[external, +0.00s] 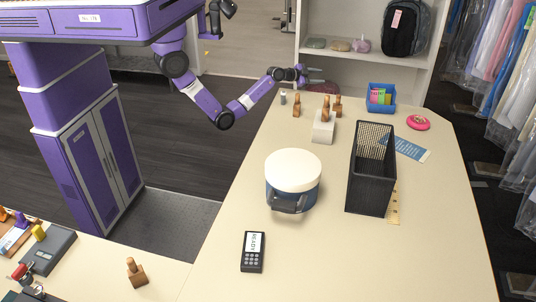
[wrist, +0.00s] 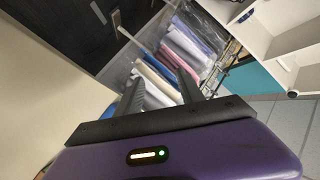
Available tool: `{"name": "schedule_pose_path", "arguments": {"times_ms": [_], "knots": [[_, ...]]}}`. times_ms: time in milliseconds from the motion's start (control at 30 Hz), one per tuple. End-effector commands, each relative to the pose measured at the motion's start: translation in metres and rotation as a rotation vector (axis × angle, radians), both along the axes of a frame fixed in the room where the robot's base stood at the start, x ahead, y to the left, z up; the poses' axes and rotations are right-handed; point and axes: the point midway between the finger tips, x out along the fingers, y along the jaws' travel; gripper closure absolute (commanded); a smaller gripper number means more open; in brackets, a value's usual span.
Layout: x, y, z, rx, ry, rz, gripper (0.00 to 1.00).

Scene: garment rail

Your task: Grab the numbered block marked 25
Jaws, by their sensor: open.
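No marking 25 can be read in either view. Several small wooden pieces with upright handles stand on the table: one at the back left (external: 297,106), one on a white block (external: 325,108), one just right of it (external: 338,106), and one at the front left (external: 135,271). I cannot tell which, if any, is the numbered block. My gripper (external: 316,75) is above the table's far left edge, beyond these pieces, pointing right. In the wrist view my gripper (wrist: 162,88) is open, with nothing between its fingers.
A white-lidded round container (external: 292,171) and a black mesh basket (external: 370,168) stand mid-table. A blue bin (external: 381,98) and pink ring-shaped item (external: 418,122) are at the back right. A handheld device (external: 253,252) lies in front. Bagged garments (external: 510,110) hang at right.

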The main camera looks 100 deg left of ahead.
Motion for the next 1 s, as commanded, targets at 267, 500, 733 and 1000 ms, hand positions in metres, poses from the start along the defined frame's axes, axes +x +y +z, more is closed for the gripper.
{"name": "schedule_pose_path", "arguments": {"times_ms": [267, 500, 733, 1000], "knots": [[0.083, -0.160, 0.021, -0.530, 0.072, -0.559, 0.55], [0.086, -0.228, 0.043, -0.685, 0.109, -0.807, 0.55], [0.100, -0.237, 0.031, -0.681, 0.116, -0.809, 0.55], [0.123, -0.252, 0.020, -0.681, 0.118, -0.807, 0.55]]}}
